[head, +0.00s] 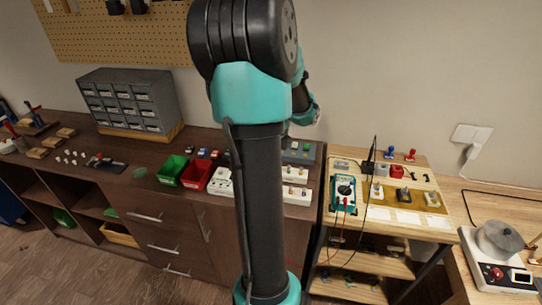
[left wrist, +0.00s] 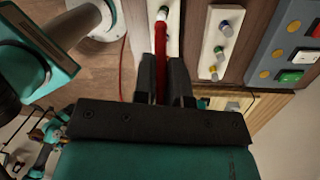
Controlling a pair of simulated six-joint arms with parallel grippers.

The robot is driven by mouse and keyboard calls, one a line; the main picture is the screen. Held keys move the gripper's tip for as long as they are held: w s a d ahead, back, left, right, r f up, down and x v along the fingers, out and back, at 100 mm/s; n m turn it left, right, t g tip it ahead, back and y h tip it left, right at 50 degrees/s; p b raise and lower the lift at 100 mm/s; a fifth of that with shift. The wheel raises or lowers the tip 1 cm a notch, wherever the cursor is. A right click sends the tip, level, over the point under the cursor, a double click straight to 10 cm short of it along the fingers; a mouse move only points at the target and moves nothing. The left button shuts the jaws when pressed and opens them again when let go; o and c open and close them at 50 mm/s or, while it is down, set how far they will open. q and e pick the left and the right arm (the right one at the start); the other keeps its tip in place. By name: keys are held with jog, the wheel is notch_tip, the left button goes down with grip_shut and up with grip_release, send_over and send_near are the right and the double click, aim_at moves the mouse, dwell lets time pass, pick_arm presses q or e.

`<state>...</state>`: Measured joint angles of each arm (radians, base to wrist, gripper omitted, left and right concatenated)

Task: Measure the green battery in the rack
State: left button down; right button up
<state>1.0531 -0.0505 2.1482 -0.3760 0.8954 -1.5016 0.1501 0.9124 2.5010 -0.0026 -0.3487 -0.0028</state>
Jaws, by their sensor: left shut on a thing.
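My left gripper (left wrist: 175,68) is shut on a red probe (left wrist: 161,58), with its red lead beside it in the left wrist view. The probe points toward a white rack (left wrist: 174,40); contact cannot be told. A small battery (left wrist: 162,13) stands at that rack's end. A second white rack (left wrist: 209,55) holds a battery with a dark, bluish-green end (left wrist: 225,27). Which battery is the green one is unclear. The multimeter (head: 343,190) lies on the light bench at right in the head view. In the head view an arm hides the gripper tips.
A grey panel with buttons (left wrist: 284,50) lies beside the racks. Green (head: 172,168) and red (head: 196,174) bins stand left of the arm. A grey drawer cabinet (head: 128,100) stands at the back left. A hot plate with a pot (head: 498,240) is at far right.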

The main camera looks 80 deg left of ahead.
pick_arm(q)
jog(key=shift+f, duration=0.65)
dwell(1.9)
jog(key=shift+r, duration=0.15)
dwell(1.1)
jog(key=shift+r, duration=2.9)
